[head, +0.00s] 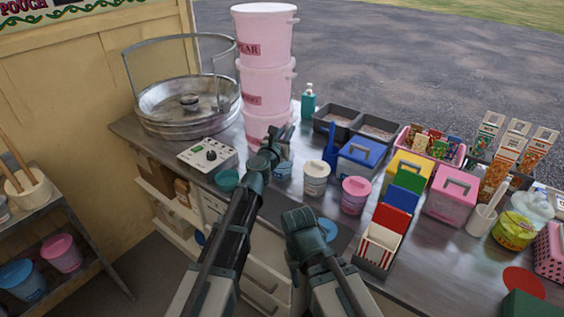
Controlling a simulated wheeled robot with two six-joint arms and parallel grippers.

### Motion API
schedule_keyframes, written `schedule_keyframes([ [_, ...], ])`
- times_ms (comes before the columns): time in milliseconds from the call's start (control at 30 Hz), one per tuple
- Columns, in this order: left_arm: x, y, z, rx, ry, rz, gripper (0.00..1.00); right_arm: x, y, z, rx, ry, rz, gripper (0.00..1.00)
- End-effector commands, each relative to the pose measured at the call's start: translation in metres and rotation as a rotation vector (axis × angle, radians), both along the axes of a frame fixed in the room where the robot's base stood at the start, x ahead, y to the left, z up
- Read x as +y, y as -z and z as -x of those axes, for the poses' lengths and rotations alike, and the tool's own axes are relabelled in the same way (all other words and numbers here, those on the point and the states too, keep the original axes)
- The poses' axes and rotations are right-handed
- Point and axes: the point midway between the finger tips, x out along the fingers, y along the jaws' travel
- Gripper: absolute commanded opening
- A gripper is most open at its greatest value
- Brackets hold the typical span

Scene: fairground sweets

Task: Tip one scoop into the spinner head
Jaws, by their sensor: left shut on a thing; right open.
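The spinner head (189,101) is the small round hub in the middle of the wide metal bowl (165,128) at the counter's back left. My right gripper (300,222) is open, low over the counter's front edge, by a blue disc (328,230).
A curved guard (180,40) rises behind the bowl.

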Motion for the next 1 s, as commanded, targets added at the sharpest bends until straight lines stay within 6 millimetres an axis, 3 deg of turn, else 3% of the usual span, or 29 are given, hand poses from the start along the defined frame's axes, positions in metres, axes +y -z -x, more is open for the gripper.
schedule_keyframes([
  [33, 0.0, -0.014, 0.0, 0.0, 0.0, 0.0, 0.0, 0.0, -0.014, 0.0, 0.0, 0.0, 0.0, 0.5],
  [400, 0.0, -0.059, 0.0, 0.0, 0.0, 0.0, 0.0, 0.0, -0.059, 0.0, 0.0, 0.0, 0.0, 0.5],
  [1000, 0.0, -0.058, 0.0, 0.0, 0.0, 0.0, 0.0, 0.0, -0.057, 0.0, 0.0, 0.0, 0.0, 0.5],
])
